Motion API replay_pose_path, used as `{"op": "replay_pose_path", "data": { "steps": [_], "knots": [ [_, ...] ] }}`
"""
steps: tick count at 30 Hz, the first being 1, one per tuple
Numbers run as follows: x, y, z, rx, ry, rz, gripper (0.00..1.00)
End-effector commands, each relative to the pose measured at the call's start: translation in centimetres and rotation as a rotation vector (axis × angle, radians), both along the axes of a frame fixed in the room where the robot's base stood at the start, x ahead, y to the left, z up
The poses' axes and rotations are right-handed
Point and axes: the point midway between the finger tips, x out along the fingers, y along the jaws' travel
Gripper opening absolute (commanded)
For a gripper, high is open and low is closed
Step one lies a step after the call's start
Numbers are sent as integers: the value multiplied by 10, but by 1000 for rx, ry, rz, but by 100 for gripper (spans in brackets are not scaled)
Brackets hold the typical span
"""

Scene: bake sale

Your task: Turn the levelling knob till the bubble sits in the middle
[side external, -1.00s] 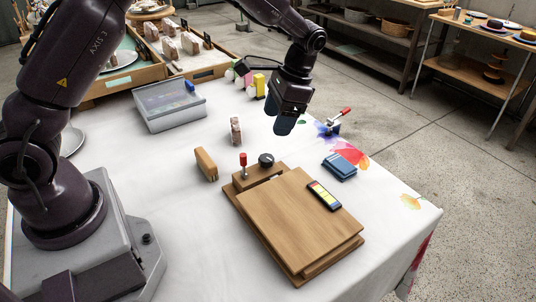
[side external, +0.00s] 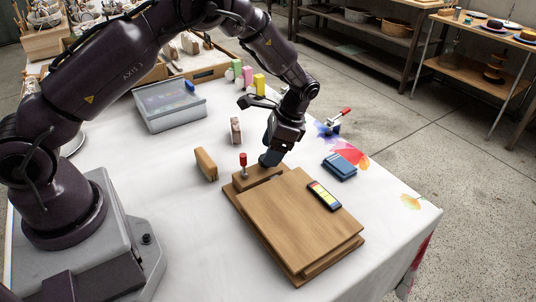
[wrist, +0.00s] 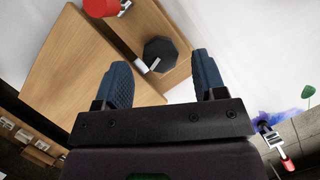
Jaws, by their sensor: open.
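The black levelling knob (wrist: 160,52) shows in the wrist view on a wooden strip (wrist: 180,75), with a pale mark at its edge. My gripper (wrist: 162,74) is open, one blue finger to each side of the knob, with gaps between. In the side view my gripper (side external: 270,159) is over the strip (side external: 257,177) and hides the knob. I cannot tell whether the fingertips are above it or level with it. The level (side external: 324,195), a dark frame with a yellow-green vial, lies on the wooden board (side external: 280,215). Its bubble is too small to place.
A red-topped post (side external: 243,160) stands on the strip, close to the gripper. A wooden block (side external: 206,164) and a small upright block (side external: 236,130) stand nearby. A blue stack (side external: 339,167) and red-handled clamp (side external: 335,122) are to the right. The front-left cloth is clear.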

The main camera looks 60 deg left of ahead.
Motion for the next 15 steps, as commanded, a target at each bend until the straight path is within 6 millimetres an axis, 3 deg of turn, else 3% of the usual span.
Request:
{"op": "replay_pose_path", "data": {
  "steps": [6,15],
  "knots": [
    [-7,4,-19,0,0,1,64],
    [-7,5,-21,0,-1,1,64]
  ]
}}
